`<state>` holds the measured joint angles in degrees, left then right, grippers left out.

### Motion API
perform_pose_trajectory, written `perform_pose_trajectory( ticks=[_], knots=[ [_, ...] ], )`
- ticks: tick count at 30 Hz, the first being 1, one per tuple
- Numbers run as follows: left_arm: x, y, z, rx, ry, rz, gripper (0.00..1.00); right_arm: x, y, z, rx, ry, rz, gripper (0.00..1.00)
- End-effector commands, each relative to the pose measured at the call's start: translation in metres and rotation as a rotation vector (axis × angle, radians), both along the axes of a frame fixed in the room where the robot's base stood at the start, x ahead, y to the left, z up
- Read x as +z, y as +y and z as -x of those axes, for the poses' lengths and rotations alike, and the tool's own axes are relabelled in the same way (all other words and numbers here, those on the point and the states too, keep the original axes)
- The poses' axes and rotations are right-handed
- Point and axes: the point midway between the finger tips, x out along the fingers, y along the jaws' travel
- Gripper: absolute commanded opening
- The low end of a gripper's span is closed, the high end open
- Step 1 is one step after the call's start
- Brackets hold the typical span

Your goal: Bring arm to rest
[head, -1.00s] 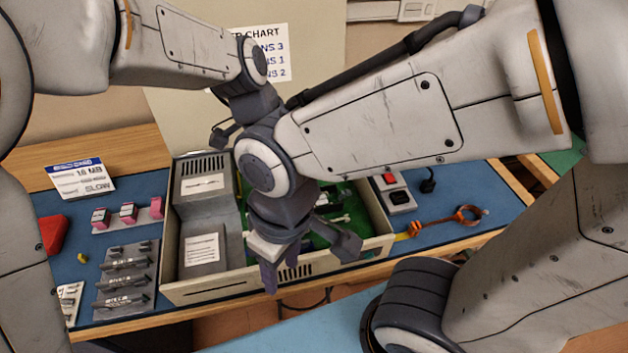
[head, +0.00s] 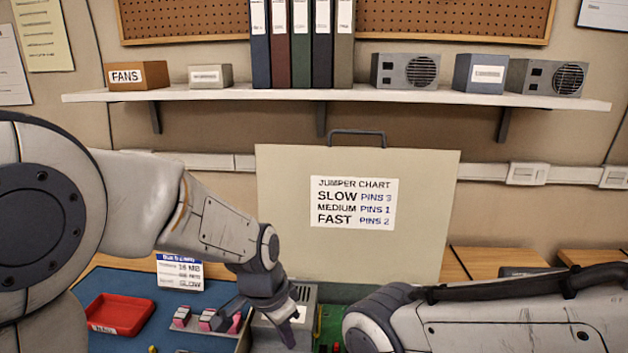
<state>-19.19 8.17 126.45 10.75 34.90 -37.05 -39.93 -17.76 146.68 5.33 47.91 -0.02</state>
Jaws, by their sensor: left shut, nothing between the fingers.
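My left arm comes in from the left, and its gripper (head: 289,336) points down over the upper edge of the open computer case (head: 306,293). The left gripper is shut, and I see nothing held in it. My right arm crosses the lower right of the head view. Its gripper is outside the picture. The case's lid stands upright behind, bearing a jumper chart (head: 352,202) that reads slow pins 3, medium pins 1, fast pins 2. Most of the case is cut off or hidden by my arms.
A red tray (head: 121,314) lies on the blue mat (head: 130,283) at left, near a label card (head: 180,272) and pink-ended parts (head: 181,316). A wall shelf (head: 200,95) holds binders, boxes and fan units. Space in front of the wall above my right arm is clear.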

Motion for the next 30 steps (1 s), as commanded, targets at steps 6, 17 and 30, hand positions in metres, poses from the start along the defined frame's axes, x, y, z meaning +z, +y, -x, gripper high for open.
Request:
perform_pose_trajectory(
  ticks=[6,17,30],
  knots=[
    [-0.017,0.075,0.016,0.4,-0.002,-0.012,0.0,0.0,0.0,0.0,0.0,0.0,0.0,0.5],
    [-0.034,0.138,0.05,0.807,-0.01,0.0,0.0,0.0,0.0,0.0,0.0,0.0,0.0,0.5],
    [-0.003,0.082,0.082,0.633,0.044,-0.006,0.0,0.012,0.0,0.0,0.0,0.0,0.0,0.5]
  ],
)
